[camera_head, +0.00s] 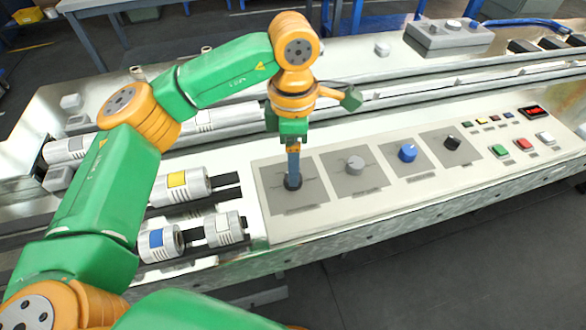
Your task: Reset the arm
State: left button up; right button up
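My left arm comes in from the left and bends down over the control panel (330,222). My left gripper (292,182) points straight down at the leftmost dial plate (312,198). Its fingertips are at a dark knob (293,187) on that plate and mostly hide it. The fingers show as one narrow bluish strip, so I cannot tell whether they are shut on the knob or open around it. My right gripper is not in view.
A grey knob (355,164), a blue knob (407,153) and a black knob (452,143) stand in a row to the right. Beyond them are a green button (499,151) and a red button (523,144).

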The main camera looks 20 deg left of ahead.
pick_arm(q)
notch_tip(320, 180, up, 3)
jog(key=shift+f, duration=0.1)
dwell(0.3)
